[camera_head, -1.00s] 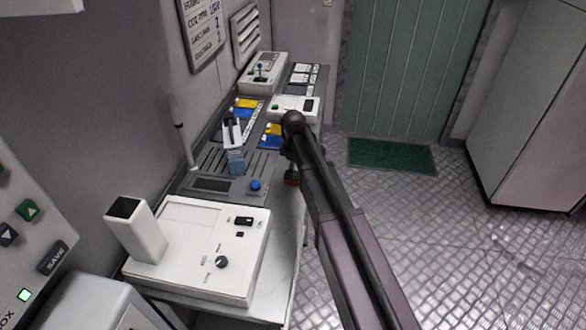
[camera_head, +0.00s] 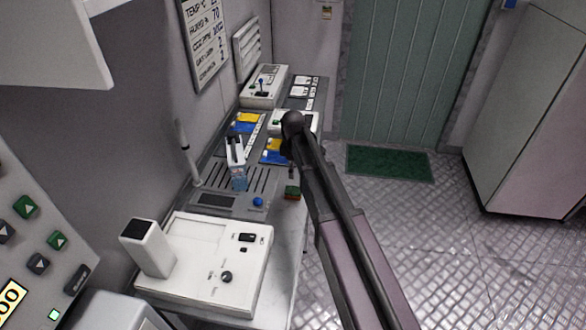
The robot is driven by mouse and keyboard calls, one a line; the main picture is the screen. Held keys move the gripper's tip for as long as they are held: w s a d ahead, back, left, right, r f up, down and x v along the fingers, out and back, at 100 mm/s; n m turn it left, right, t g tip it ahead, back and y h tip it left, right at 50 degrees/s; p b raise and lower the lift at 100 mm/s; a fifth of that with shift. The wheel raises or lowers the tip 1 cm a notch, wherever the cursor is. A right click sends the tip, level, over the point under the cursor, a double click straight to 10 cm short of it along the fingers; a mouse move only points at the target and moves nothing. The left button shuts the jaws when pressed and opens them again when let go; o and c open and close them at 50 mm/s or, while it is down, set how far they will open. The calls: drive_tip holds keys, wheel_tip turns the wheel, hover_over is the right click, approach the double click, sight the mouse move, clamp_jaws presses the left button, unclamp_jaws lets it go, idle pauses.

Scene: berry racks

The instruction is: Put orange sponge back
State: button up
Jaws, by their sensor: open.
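My dark arm reaches in from the lower right to an elbow-like joint over the bench. My gripper (camera_head: 291,172) is mostly hidden behind the arm; only a small dark part shows, open, close above a small block.
A white device (camera_head: 206,263) stands on the near bench, and a grey slotted panel with a blue knob (camera_head: 258,202) behind it. Blue and yellow packs (camera_head: 242,124) and a white scale-like box (camera_head: 265,86) lie farther back. A green mat (camera_head: 390,162) and open floor are right.

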drive_tip(key=shift+r, duration=0.4)
idle(0.5)
drive_tip(key=s+d+m, duration=0.7)
drive_tip(key=s+m, duration=0.1)
drive_tip(key=s, duration=0.3)
drive_tip(key=s+d+m, duration=0.7)
drive_tip(key=s+d, duration=0.1)
drive_tip(key=s, duration=0.2)
drive_tip(key=shift+s+m, duration=0.35)
drive_tip(key=shift+m, duration=0.05)
drive_tip(key=shift+d, duration=0.1)
